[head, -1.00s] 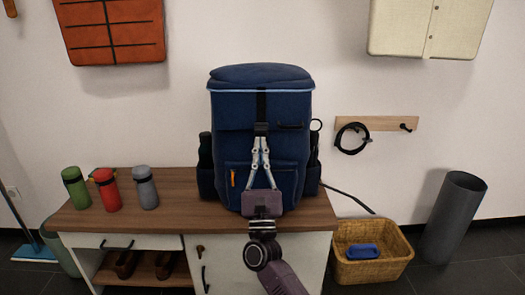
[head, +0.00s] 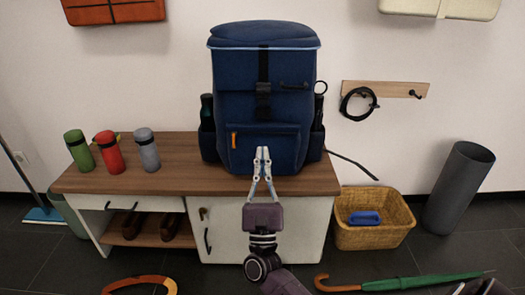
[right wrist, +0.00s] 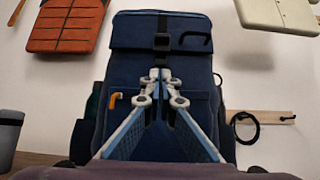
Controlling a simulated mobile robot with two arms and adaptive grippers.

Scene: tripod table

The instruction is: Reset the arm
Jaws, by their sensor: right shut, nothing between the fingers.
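My right gripper (head: 262,153) is shut and empty in front of the lower part of the blue backpack (head: 263,92). In the right wrist view its fingertips (right wrist: 160,76) meet in front of the backpack (right wrist: 128,60), below the black strap buckle. The backpack stands upright on the wooden top of the bench (head: 180,182), and its top flap is closed. Whether the fingers touch the backpack I cannot tell. My left gripper is not in view.
Green (head: 78,152), red (head: 109,153) and grey (head: 147,150) bottles stand on the bench's left. A wicker basket (head: 372,236) with a blue item (head: 364,218) and a grey cylinder (head: 459,186) stand on the right. A green umbrella (head: 420,283) lies on the floor in front.

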